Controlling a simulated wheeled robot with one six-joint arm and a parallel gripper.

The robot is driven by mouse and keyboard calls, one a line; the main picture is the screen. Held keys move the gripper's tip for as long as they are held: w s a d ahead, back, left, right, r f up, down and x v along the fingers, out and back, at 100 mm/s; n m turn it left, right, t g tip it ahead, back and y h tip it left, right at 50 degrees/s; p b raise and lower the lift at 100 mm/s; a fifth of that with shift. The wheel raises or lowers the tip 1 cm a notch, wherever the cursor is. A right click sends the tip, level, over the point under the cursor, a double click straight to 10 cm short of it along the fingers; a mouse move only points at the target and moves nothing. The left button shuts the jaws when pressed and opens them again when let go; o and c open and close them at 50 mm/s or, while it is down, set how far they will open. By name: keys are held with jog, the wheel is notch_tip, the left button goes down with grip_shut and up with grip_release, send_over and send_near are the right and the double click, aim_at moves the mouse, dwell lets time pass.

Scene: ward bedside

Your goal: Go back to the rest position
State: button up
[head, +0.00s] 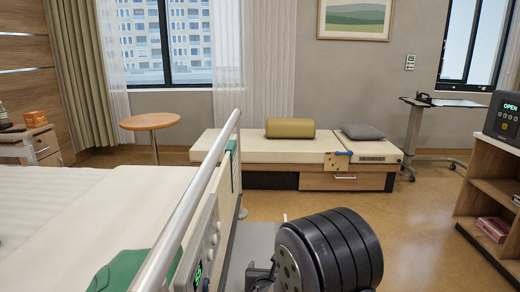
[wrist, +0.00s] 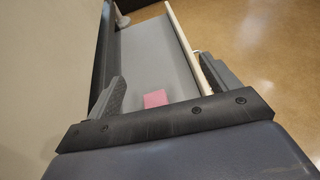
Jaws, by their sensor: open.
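My gripper (wrist: 162,86) shows in the wrist view with its two grey fingers wide apart and nothing held between them. It points down past the bed's side. A small pink block (wrist: 155,99) shows between the fingers, seemingly on the grey surface (wrist: 155,55) below; the gap to it is hard to judge. In the head view my dark arm fills the lower middle and hides most of the gripper.
The bed (head: 90,215) with its raised rail (head: 185,215) stands close on the left. A daybed (head: 250,150) with a yellow bolster (head: 290,128) is at the back. A shelf unit (head: 490,180) stands right. An overbed table (head: 440,102) is behind it. Floor (head: 420,225) between is clear.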

jog(key=s+d+r+h+p, duration=0.1)
jog(key=d+r+p, duration=0.3)
jog(key=r+p, duration=0.4)
jog(key=s+d+r+m+p, duration=0.1)
jog(key=s+d+r+p, duration=0.2)
jog(key=r+p, duration=0.5)
jog(key=s+d+r+m+h+p, duration=0.1)
jog(key=s+d+r+p, duration=0.1)
jog(key=d+r+p, duration=0.3)
notch_tip(320, 180, up, 3)
jog(key=p, duration=0.5)
jog(key=shift+g+h, duration=0.3)
jog(key=shift+d, duration=0.1)
